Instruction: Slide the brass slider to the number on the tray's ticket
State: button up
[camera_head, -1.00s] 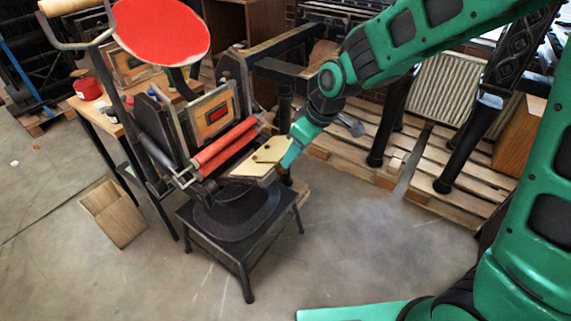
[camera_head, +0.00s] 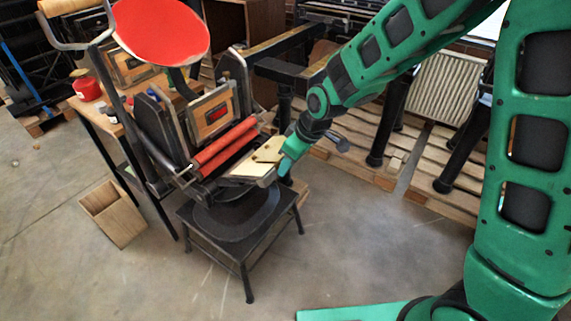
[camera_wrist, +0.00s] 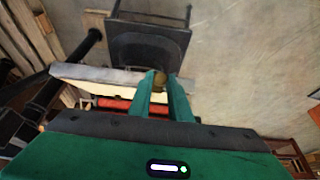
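The hand press (camera_head: 190,130) stands on a dark low stand, with red rollers and a round red ink disc. A pale board (camera_head: 250,170) juts out at its right side, with brass-yellow parts on it. My gripper (camera_head: 284,166) is at the board's right end. In the wrist view, a small round brass piece, apparently the brass slider (camera_wrist: 160,79), fills the narrow gap between the fingertips of my gripper (camera_wrist: 161,88). The fingers look shut on it. A wooden frame with a small red label (camera_head: 215,114) is on the press. I can read no scale numbers and no ticket.
A side table (camera_head: 105,115) with a red tin (camera_head: 87,88) stands left of the press. An open wooden box (camera_head: 113,213) is on the floor below it. Pallets and dark posts stand behind my arm. The front floor is clear.

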jog(key=shift+s+a, duration=0.6)
jog(key=shift+s, duration=0.25)
jog(key=o, duration=0.8)
jog(key=v, duration=1)
jog(key=shift+r, duration=0.35)
jog(key=shift+d, duration=0.1)
